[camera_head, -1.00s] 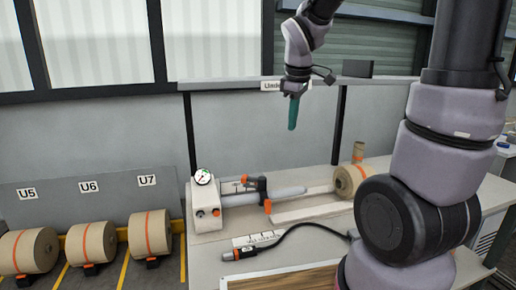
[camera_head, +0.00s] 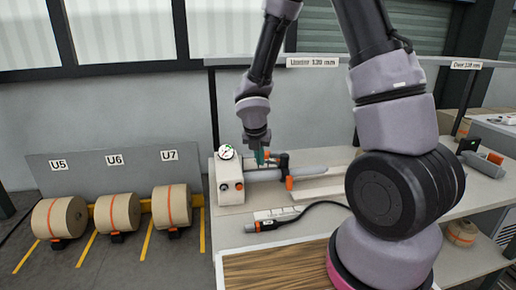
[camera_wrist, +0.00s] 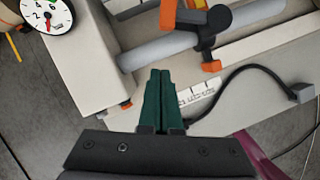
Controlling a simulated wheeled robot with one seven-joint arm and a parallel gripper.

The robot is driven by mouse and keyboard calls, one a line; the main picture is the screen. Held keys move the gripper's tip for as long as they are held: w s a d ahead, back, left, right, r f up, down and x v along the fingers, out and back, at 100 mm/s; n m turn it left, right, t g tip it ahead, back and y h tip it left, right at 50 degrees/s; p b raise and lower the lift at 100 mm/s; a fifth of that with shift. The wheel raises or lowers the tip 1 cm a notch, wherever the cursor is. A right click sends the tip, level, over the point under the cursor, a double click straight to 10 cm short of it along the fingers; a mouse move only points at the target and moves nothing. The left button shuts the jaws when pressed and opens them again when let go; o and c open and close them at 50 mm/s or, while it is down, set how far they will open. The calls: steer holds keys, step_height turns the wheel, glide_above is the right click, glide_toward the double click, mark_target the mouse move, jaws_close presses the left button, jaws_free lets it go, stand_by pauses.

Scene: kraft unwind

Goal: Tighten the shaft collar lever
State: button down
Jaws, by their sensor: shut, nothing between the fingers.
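The shaft collar (camera_head: 283,163) is a black ring on the grey shaft (camera_head: 312,170), with orange parts. In the wrist view the collar (camera_wrist: 206,38) has a long orange piece (camera_wrist: 168,14), which looks like the lever, and a small orange piece (camera_wrist: 211,66) below it. My gripper (camera_head: 261,158) has teal fingers pointing down beside the collar, on its left. In the wrist view my gripper (camera_wrist: 160,74) is shut and empty, with its tips below the shaft in the picture.
A white housing (camera_head: 229,181) with a dial gauge (camera_head: 227,152) stands at the shaft's left end. A corded tool (camera_head: 266,225) lies on the bench in front, its cable (camera_head: 318,203) running right. Several kraft rolls (camera_head: 120,212) sit on the floor at left.

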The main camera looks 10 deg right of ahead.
steer(key=shift+w+d+f, duration=0.15)
steer(key=shift+w+d, duration=0.2)
steer(key=shift+w, duration=0.3)
steer(key=shift+w+d+f, duration=0.1)
steer(key=shift+w+d, duration=0.25)
steer(key=shift+w, duration=0.25)
steer(key=shift+w+d+f, duration=0.15)
steer(key=shift+w+d, duration=0.2)
steer(key=shift+w, duration=0.3)
steer(key=shift+w, duration=0.1)
steer(key=shift+w+m, duration=0.15)
steer(key=shift+m, duration=0.25)
steer(key=shift+w, duration=0.2)
steer(key=shift+w+m+g+h, duration=0.4)
steer(key=shift+w+m+h, duration=0.35)
steer(key=shift+m, duration=0.65)
steer(key=w+d+m+g, duration=0.3)
steer(key=w+m, duration=0.2)
steer(key=m, duration=0.4)
steer(key=shift+w+d+h, duration=0.15)
steer(key=shift+d+h, duration=0.2)
steer(key=shift+h, duration=0.1)
steer(key=shift+d, duration=0.1)
